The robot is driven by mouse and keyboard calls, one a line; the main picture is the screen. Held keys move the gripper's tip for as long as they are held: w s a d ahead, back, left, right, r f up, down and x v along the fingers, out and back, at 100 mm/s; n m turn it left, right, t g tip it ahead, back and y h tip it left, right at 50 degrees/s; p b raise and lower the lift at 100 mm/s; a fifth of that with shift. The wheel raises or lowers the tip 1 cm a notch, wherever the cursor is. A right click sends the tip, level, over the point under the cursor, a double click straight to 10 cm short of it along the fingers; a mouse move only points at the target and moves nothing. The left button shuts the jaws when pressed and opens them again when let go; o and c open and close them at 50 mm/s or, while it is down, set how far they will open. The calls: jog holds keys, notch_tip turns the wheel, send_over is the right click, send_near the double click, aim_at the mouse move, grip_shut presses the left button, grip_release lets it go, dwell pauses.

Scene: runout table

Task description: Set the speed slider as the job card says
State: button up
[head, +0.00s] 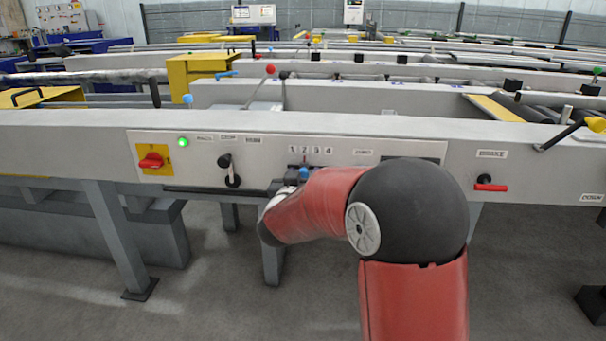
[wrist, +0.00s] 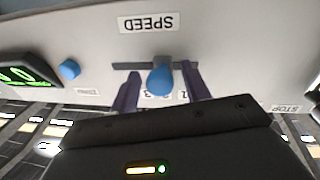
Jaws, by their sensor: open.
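In the wrist view, which is upside down, the speed slider's blue knob (wrist: 160,80) sits on a dark slot under the inverted SPEED label (wrist: 149,22). My gripper (wrist: 160,92) is open, with one purple finger on each side of the knob; whether either touches it I cannot tell. The scale digits are partly hidden by the knob and fingers, so the exact setting is unclear. In the head view, digits 1 to 4 (head: 310,150) show on the panel, and my red arm reaches to just below them. I cannot make out a readable job card.
A green display (wrist: 28,74) and a blue button (wrist: 69,69) lie left of the slider in the wrist view. Open floor lies in front.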

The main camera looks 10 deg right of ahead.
jog(key=shift+w+d, duration=0.1)
jog(key=shift+w, duration=0.1)
jog(key=shift+c, duration=0.4)
grip_shut()
jog(key=s+d+b, duration=0.2)
jog(key=d, duration=0.4)
jog(key=shift+d, duration=0.15)
jog(key=shift+o, duration=0.4)
grip_release()
jog(key=shift+d, duration=0.1)
